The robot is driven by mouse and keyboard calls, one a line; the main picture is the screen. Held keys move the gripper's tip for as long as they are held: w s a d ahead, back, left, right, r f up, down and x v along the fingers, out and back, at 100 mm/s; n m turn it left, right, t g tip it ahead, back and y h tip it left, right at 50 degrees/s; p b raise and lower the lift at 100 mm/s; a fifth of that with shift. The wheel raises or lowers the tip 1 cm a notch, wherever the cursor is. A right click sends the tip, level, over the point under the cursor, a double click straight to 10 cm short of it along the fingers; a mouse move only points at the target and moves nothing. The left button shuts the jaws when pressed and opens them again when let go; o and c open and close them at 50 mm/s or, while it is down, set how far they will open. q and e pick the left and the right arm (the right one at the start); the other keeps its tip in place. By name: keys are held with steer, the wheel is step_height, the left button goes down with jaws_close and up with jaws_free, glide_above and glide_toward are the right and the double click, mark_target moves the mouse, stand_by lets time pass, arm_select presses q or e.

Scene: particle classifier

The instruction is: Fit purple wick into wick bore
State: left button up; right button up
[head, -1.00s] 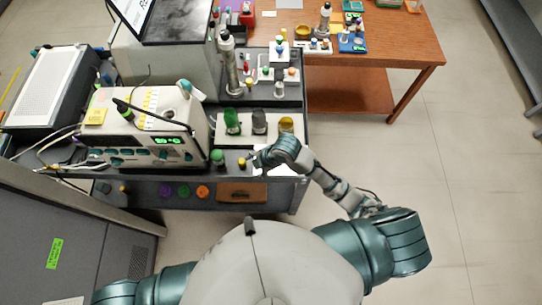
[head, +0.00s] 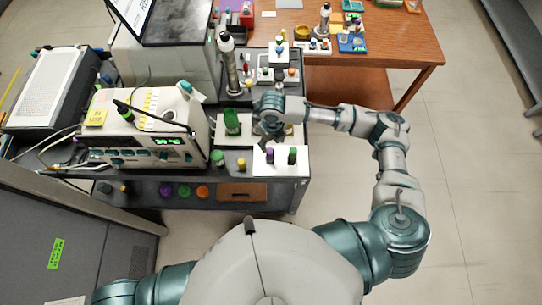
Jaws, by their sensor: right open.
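A small purple-topped piece (head: 269,155), which looks like the purple wick, stands upright on a white plate (head: 262,169) at the front right of the grey bench. A similar green-topped piece (head: 292,155) stands beside it. My right gripper (head: 266,140) is open, just behind the purple piece and above the bench. I cannot tell whether it touches anything. The gripper and wrist hide the spots where a grey and a yellow-topped container stood. I cannot make out the wick bore. My left gripper is out of view.
A green bottle (head: 232,122) stands left of my right gripper. Green and yellow caps (head: 218,157) sit near the bench's front edge. An instrument box (head: 140,130) fills the left of the bench. A wooden table (head: 400,40) stands behind. The floor at right is clear.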

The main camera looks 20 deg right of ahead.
mark_target(269, 151)
steer(key=f, duration=0.6)
steer(key=a+f+p, duration=0.1)
steer(key=f, duration=0.2)
steer(key=shift+f, duration=0.1)
steer(key=shift+w+d+f, duration=0.1)
steer(key=shift+d+f, duration=0.15)
steer(key=shift+f, duration=0.15)
steer(key=c, duration=0.9)
steer(key=shift+a, duration=0.1)
jaws_close()
